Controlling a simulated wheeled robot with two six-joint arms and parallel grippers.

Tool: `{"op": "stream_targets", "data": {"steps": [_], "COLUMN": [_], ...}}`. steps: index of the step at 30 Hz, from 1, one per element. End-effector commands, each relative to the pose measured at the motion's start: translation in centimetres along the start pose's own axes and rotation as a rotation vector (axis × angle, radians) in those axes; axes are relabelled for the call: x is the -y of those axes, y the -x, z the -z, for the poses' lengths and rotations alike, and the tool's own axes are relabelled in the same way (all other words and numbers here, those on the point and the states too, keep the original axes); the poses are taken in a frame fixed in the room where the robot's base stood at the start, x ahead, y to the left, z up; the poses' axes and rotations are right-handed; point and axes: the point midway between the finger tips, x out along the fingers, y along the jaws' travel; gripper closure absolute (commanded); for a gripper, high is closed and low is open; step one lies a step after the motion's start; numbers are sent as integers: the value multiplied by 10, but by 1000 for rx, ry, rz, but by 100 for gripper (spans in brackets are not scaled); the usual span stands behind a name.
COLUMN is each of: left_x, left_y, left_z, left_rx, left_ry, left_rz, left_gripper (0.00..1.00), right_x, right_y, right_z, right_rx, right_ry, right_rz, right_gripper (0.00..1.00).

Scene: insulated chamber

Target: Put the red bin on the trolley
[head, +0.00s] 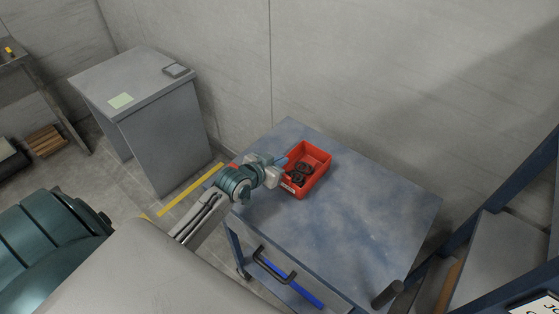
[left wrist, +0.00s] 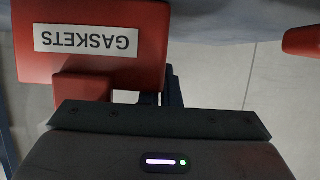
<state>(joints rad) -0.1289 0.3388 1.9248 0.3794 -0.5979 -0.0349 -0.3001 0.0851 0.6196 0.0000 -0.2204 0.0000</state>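The red bin (head: 317,178) is on or just over the blue-grey top of the trolley (head: 370,220), near its back left part, and looks upright. It holds several dark rings. In the left wrist view, the bin (left wrist: 150,62) shows its front with an upside-down "GASKETS" label. My left gripper (head: 280,170) is at the bin's left, labelled side, touching or very close to it. Its fingertips are mostly hidden, so I cannot tell whether they grip the bin. My right gripper is not in view.
A grey cabinet (head: 160,135) with a pale green note stands at the back left. A blue-framed stair or rack (head: 495,250) stands at the right. The trolley top right of the bin is clear.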

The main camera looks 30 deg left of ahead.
Motion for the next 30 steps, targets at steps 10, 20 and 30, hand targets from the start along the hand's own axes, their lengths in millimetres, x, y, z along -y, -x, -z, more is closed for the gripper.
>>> {"op": "stream_targets", "data": {"steps": [10,20,30], "left_x": [0,0,0], "left_y": [0,27,96], "left_z": [-1,-1,0], "left_rx": [0,1,4], "left_ry": [0,-5,-5], "left_rz": [0,0,-2], "left_gripper": [76,76,76], "right_x": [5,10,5], "right_y": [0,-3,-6], "right_z": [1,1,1], "right_rx": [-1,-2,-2], "right_ry": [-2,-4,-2], "right_rz": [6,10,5], "right_gripper": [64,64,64]}}
